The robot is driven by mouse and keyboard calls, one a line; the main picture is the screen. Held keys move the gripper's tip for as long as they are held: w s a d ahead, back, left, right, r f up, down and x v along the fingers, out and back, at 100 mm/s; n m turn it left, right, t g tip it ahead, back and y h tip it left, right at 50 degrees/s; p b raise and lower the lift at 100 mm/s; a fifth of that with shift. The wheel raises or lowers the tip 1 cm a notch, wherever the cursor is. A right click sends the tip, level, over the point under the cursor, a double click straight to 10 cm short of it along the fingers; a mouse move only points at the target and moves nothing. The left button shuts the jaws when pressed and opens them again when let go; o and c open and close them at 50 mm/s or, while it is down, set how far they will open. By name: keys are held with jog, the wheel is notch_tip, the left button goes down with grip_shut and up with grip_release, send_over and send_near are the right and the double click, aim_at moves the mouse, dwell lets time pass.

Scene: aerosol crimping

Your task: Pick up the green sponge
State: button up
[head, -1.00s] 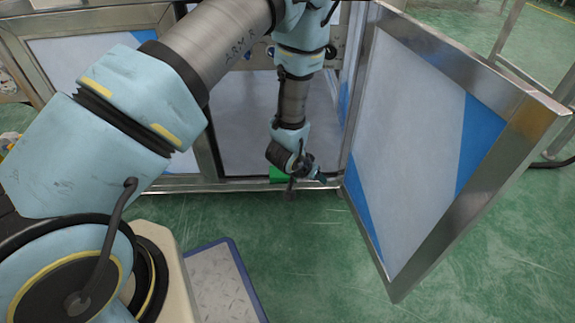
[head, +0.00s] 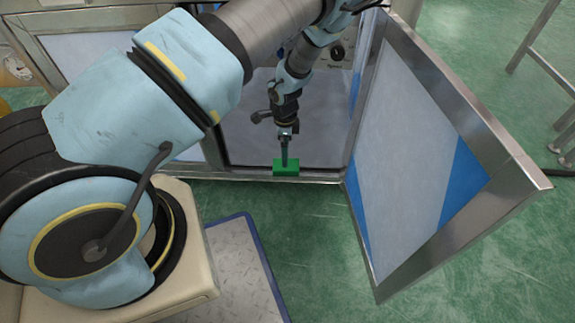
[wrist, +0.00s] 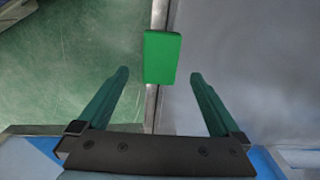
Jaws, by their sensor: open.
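The green sponge (head: 286,168) is a small block on the front metal edge of the open cabinet's floor, in the middle of the head view. In the wrist view the sponge (wrist: 162,57) lies across the metal edge, ahead of the fingertips and roughly centred between them. My gripper (head: 286,156) is above the sponge, pointing down. In the wrist view my gripper (wrist: 158,75) has its two fingers wide apart with nothing between them. In the head view the fingers overlap the sponge's top, and I cannot tell whether they touch it.
The cabinet door (head: 410,165) stands open to the right, with a metal frame. The grey cabinet floor (head: 250,140) around the sponge is bare. Green floor (head: 310,230) lies in front, with a grey, blue-edged plate (head: 240,265) near my base.

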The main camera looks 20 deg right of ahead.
aim_at(292, 170)
notch_tip(292, 170, down, 7)
jog(key=b, duration=0.3)
jog(key=shift+d+r, duration=0.15)
jog(key=shift+r, duration=0.1)
jog(key=c, duration=1.2)
jog(key=shift+c, duration=0.2)
